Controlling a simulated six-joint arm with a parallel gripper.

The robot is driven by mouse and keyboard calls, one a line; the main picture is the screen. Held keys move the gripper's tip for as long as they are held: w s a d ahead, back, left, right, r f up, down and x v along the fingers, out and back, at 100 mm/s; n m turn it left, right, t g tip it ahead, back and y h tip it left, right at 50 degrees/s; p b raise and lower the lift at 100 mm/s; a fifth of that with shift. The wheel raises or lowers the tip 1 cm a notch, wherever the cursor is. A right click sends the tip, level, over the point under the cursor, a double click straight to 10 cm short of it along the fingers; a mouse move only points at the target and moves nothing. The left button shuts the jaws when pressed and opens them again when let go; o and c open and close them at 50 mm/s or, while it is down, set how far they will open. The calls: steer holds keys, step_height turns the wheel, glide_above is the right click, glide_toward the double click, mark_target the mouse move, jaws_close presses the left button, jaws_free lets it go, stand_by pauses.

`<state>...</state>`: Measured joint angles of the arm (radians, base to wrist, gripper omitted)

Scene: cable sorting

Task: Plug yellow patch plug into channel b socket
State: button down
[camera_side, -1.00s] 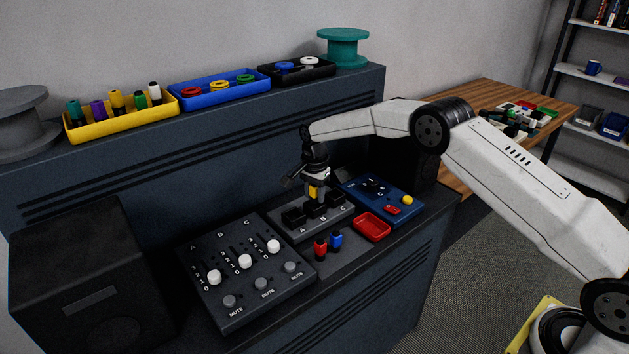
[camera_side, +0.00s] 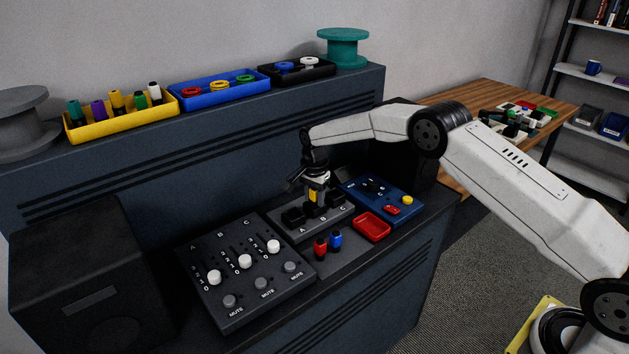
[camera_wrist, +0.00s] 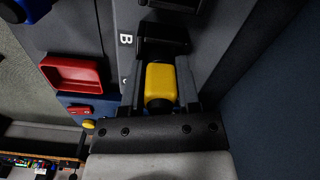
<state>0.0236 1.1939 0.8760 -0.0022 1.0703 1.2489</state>
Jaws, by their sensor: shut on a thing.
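The yellow patch plug (camera_side: 313,196) is upright in my gripper (camera_side: 314,191), over the middle socket of the grey socket block (camera_side: 283,231). My gripper is shut on it. In the wrist view the yellow plug (camera_wrist: 160,80) sits between both fingers, its far end against or just over the black channel B socket (camera_wrist: 160,46), beside the letter B. I cannot tell how far it is inside the socket. In the side view the channel A socket (camera_side: 293,217) stands empty to the left and the channel C socket (camera_side: 336,198) to the right.
Red and blue plugs (camera_side: 336,239) stand in front of the block, left of a red tray (camera_side: 372,227). A blue panel (camera_side: 398,199) is to the right. A slider panel (camera_side: 237,300) lies front left. Bins line the ledge behind.

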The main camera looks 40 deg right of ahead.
steer(key=shift+f, duration=0.15)
steer(key=shift+c, duration=1.9)
jaws_free()
steer(key=o, duration=0.4)
steer(key=shift+s+f, duration=0.2)
steer(key=shift+f, duration=0.05)
steer(key=shift+r, duration=0.1)
steer(key=shift+w+r, duration=0.2)
steer(key=shift+r, duration=3.5)
steer(key=shift+c, duration=0.3)
